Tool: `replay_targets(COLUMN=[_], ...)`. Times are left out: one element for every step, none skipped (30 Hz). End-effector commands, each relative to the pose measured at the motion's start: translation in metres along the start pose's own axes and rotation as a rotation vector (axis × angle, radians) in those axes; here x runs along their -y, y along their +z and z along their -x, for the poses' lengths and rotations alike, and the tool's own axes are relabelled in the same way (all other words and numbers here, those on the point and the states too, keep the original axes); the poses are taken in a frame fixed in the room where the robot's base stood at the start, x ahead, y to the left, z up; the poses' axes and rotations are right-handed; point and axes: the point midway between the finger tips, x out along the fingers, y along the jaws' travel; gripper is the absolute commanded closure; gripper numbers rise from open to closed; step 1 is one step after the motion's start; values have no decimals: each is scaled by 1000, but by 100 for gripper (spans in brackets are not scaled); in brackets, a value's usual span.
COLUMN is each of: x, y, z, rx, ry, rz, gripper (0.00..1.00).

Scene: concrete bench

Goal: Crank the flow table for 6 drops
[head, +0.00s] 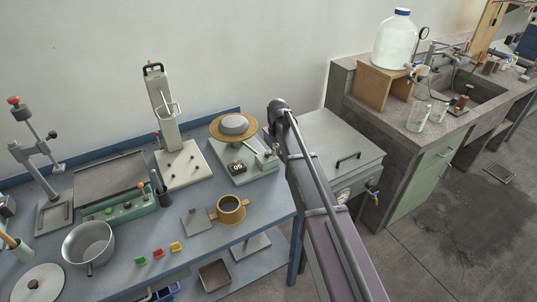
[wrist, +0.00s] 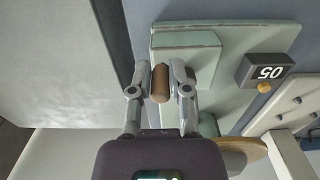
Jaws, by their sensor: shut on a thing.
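The flow table (head: 244,172) stands at the back of the blue bench. A grey mound (head: 234,124) sits on its round brass top (head: 217,131). Its black counter (head: 237,167) reads 05; the counter also shows, upside down, in the wrist view (wrist: 265,70). In the wrist view my gripper (wrist: 160,78) is shut on the brown crank handle (wrist: 160,84), one finger on each side, beside the pale green housing (wrist: 190,50). In the head view my arm covers part of the crank side.
A brass ring mould (head: 231,211) stands in front of the flow table. A white-based press (head: 183,168) is to its left, and a grey lidded box (head: 335,140) to its right.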

Motion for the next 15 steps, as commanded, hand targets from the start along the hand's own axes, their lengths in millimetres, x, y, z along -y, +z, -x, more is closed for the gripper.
replay_targets(x=[5,5,5,6,6,6,6,6,7,7,8,9,11,12,13], y=[-3,-3,-3,-4,-4,-4,-4,-4,-4,-3,-3,-2,-1,0,0], z=[0,0,0,0,0,0,0,0,0,0,0,0,0,0,0], rx=[-5,-6,-6,-6,-6,-7,-7,-7,-7,-7,-8,-8,-8,-8,-8], ry=[-10,-10,-9,-9,-9,-9,-9,-9,-9,-9,-9,-9,-9,-9,-9], rz=[6,6,6,6,7,7,7,7,7,7,8,8,8,8,8], gripper=[100,100,100,100,100,100,100,100,100,100,100,100,99,98,97])
